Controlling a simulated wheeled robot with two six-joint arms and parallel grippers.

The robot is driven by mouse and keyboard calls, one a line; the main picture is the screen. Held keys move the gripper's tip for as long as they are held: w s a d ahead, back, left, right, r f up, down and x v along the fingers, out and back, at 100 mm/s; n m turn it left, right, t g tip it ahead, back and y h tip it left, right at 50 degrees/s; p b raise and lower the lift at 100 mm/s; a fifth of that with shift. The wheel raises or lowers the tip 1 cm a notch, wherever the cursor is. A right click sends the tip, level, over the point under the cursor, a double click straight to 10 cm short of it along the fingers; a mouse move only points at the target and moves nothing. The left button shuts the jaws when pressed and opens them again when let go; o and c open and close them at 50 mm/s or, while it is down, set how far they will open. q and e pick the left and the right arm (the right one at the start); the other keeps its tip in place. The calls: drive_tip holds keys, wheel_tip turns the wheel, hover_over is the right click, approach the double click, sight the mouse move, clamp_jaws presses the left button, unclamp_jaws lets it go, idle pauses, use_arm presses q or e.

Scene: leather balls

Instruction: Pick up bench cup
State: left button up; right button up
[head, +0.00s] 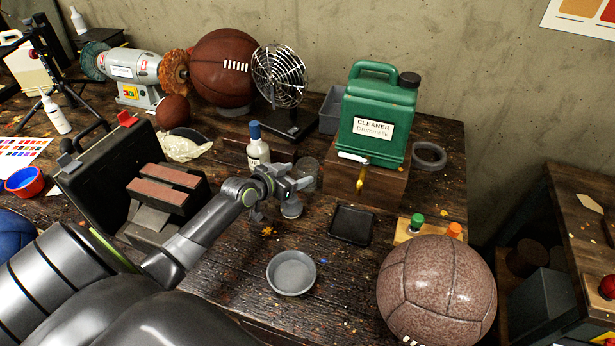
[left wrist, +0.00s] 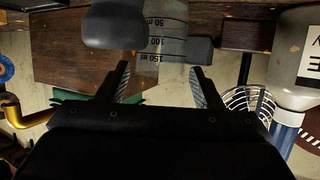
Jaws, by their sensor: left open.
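A clear cup with millilitre marks (head: 307,173) stands upright on the bench beside the wooden block; I take it for the bench cup. My left gripper (head: 293,180) is open just in front of it and partly covers it in the head view. In the left wrist view, which is upside down, the marked cup (left wrist: 166,24) shows beyond the gap between the open fingers (left wrist: 160,76). Nothing is between the fingertips. A small rounded grey object (head: 292,209) shows just below the gripper and also in the left wrist view (left wrist: 115,25). My right gripper is not in view.
A white bottle with a blue cap (head: 258,150) stands close left of the gripper. A green cleaner jug (head: 377,118) sits on a wooden block (head: 366,187). A black tray (head: 351,225), grey dish (head: 291,272) and brown ball (head: 437,290) lie nearer.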

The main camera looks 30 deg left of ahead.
sight(300, 173)
use_arm(q)
drive_tip(key=shift+x, duration=2.2)
drive_tip(key=c, duration=0.6)
